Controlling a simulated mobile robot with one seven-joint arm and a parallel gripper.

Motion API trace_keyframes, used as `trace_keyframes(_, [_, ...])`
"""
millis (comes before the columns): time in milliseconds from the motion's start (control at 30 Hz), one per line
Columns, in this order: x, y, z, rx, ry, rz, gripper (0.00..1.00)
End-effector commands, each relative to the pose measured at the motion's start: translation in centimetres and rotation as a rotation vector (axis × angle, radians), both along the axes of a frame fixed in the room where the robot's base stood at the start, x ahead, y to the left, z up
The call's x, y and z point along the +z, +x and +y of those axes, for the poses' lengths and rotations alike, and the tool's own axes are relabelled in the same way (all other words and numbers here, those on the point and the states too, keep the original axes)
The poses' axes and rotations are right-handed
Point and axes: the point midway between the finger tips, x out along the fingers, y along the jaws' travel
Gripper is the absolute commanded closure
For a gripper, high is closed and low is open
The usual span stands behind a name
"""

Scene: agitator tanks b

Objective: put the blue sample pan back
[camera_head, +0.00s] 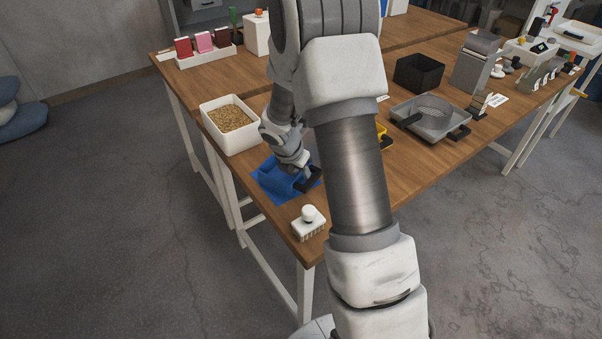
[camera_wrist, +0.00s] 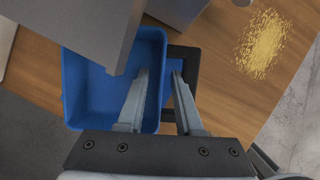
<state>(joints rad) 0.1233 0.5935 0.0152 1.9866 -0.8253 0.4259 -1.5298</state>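The blue sample pan (camera_head: 283,180) is on the wooden table near its front left edge, over a flat blue patch (camera_head: 262,188). In the wrist view the blue pan (camera_wrist: 85,90) looks empty, with a black loop handle (camera_wrist: 193,62) on its right side. My gripper (camera_wrist: 161,75) is open, with a gap between its fingers. The left finger is over the pan's inside, and the right finger is at the handle's opening. The pan's right wall runs between them. Whether either finger touches the pan is unclear. In the head view my arm hides part of this.
A white bin of grain (camera_head: 232,118) stands behind the pan and a white-knobbed block (camera_head: 308,222) in front. A grey box (camera_wrist: 75,25) overlaps the pan in the wrist view. Loose grains (camera_wrist: 263,42) lie on the table. A grey tray (camera_head: 430,115) and black bin (camera_head: 418,73) stand right.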

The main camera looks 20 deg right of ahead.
Motion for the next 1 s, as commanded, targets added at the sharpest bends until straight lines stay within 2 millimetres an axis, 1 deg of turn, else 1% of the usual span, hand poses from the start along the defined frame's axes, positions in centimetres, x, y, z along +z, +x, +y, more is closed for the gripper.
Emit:
trace_keyframes(167, [2.6,-0.4,0.7,0.000,0.000,-0.004,0.65])
trace_keyframes(300, [5.6,-1.1,1.7,0.000,0.000,-0.005,0.65])
trace_keyframes(500, [9.1,-2.0,3.1,0.001,0.000,-0.003,0.65])
trace_keyframes(600, [10.3,-2.3,3.5,0.000,0.000,-0.003,0.65])
trace_keyframes(767, [11.4,-2.6,3.8,-0.014,0.003,-0.008,0.65])
trace_keyframes(867, [12.8,-3.3,4.0,-0.080,0.018,-0.040,0.65])
trace_keyframes(967, [15.0,-4.6,4.3,-0.217,0.054,-0.103,0.65])
trace_keyframes(1000, [16.1,-5.2,4.4,-0.286,0.075,-0.135,0.65])
